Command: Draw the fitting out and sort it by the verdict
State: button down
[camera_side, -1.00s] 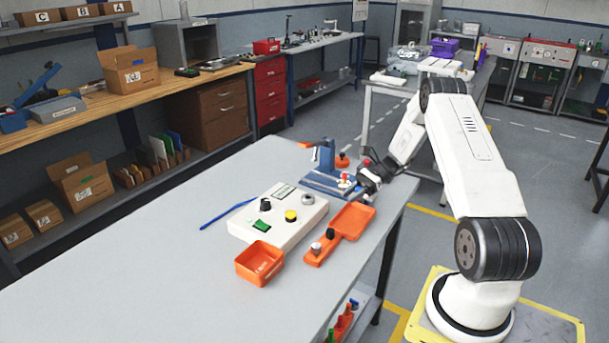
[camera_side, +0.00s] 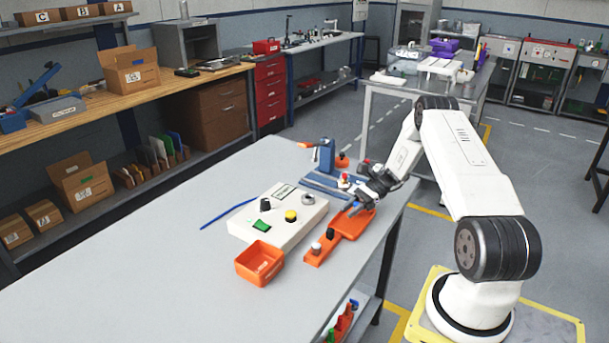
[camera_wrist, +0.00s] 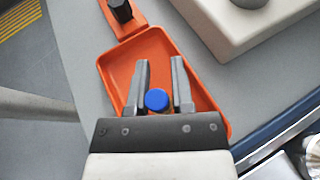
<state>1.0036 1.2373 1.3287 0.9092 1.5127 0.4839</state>
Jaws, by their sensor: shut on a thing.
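My gripper (camera_wrist: 159,65) is shut on a fitting with a round blue top (camera_wrist: 156,98), which sits between the fingers near their base. Its lower part is mostly hidden by the fingers and palm. In the wrist view the gripper is over the shallow orange tray (camera_wrist: 117,70); whether the fitting touches it I cannot tell. In the side view my gripper (camera_side: 356,206) is at the far end of the same tray (camera_side: 352,226). The white box (camera_side: 285,212) with a green switch, yellow button and small display stands left of it; the display is too small to read.
A deeper orange bin (camera_side: 258,266) stands at the box's front corner. A blue fixture (camera_side: 326,157) with a post is behind the tray. A black knob (camera_side: 331,235) stands on the tray's narrow arm. A blue stick (camera_side: 226,214) lies left of the box. The table's left front is clear.

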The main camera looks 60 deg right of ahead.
jog(key=shift+f, duration=0.35)
jog(key=shift+c, duration=2.1)
grip_release()
jog(key=shift+v, duration=3.9)
